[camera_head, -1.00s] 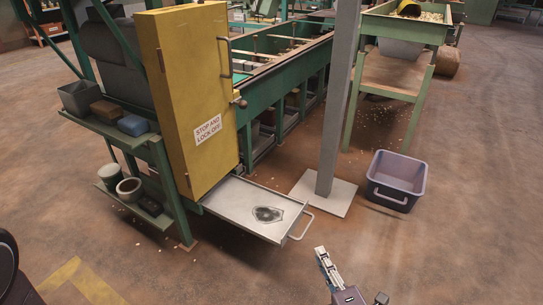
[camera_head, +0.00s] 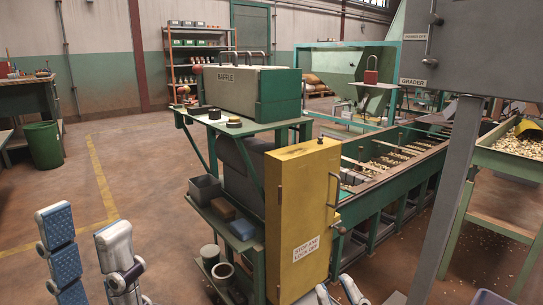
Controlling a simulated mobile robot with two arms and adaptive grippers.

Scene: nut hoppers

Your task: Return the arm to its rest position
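My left gripper (camera_head: 86,228) is at the lower left. Its two fingers, one showing a blue ribbed pad and one a pale back, stand apart with only floor between them. My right gripper (camera_head: 336,290) shows only as two pale fingertips at the bottom edge, just right of the yellow cabinet door's foot. A gap shows between them and nothing is seen held. The rest of that gripper is below the picture. Both grippers appear clear of the machinery, though the right one's distance to the cabinet is hard to judge.
The yellow cabinet (camera_head: 300,215) stands beside a green shelf (camera_head: 225,230) with small bins and blocks. A grey post (camera_head: 445,200) rises at the right, with the top of a dark tub (camera_head: 490,297) beside it. Open floor (camera_head: 140,170) lies left, with a green barrel (camera_head: 43,145).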

